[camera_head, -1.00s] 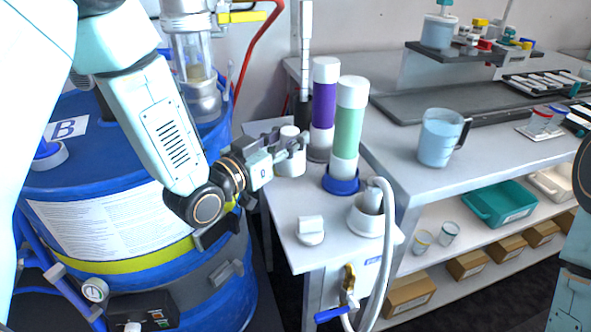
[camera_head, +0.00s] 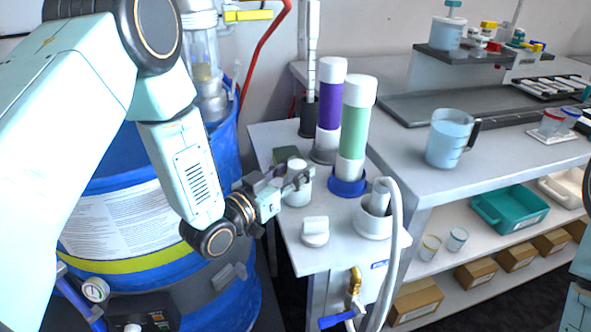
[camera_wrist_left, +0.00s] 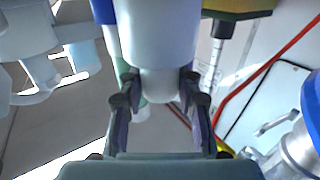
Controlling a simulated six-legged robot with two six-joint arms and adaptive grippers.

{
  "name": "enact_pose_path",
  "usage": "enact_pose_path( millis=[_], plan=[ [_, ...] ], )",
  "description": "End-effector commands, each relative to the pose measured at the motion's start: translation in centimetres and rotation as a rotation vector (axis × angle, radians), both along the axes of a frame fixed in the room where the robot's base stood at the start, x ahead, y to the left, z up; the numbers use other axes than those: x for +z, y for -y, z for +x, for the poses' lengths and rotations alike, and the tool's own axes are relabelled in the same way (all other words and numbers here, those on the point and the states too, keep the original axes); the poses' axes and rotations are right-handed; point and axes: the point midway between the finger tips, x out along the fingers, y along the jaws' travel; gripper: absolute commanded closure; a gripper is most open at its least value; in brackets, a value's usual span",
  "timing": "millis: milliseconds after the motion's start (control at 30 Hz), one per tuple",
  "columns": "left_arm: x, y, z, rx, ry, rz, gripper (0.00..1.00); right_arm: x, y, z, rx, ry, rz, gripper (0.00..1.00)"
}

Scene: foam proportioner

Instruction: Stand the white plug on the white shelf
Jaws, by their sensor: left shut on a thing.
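A white plug (camera_head: 298,192), a round body with a narrower knob on top, is upright at the left part of the white shelf (camera_head: 289,242). My left gripper (camera_head: 297,177) reaches in from the left and is shut on it. In the left wrist view the fingers (camera_wrist_left: 159,98) close on the narrower part of the plug (camera_wrist_left: 155,40). I cannot tell whether its base touches the shelf. My right gripper is out of view.
A white cap with a block-like grip (camera_head: 315,233) sits in front. A green tube (camera_head: 354,130) in a blue ring and a purple tube (camera_head: 329,100) stand behind right. A hose fitting (camera_head: 374,215) is at right. A dark pad (camera_head: 287,154) lies behind the plug; a blue drum (camera_head: 222,292) is left.

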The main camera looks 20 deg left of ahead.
Motion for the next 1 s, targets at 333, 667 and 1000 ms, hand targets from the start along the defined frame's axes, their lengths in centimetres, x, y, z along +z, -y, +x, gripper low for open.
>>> enact_pose_path(
  millis=[333, 667, 1000],
  plan=[
    [-0.1, 0.0, 0.0, 0.0, 0.0, 0.0, 0.44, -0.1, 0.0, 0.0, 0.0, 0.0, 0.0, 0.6],
    [0.1, 0.0, 0.0, 0.0, 0.0, 0.0, 0.44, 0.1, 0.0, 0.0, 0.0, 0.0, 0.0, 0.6],
    [0.3, -2.1, -4.4, 0.005, -0.004, -0.004, 0.44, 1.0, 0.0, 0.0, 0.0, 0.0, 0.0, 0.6]
  ],
)
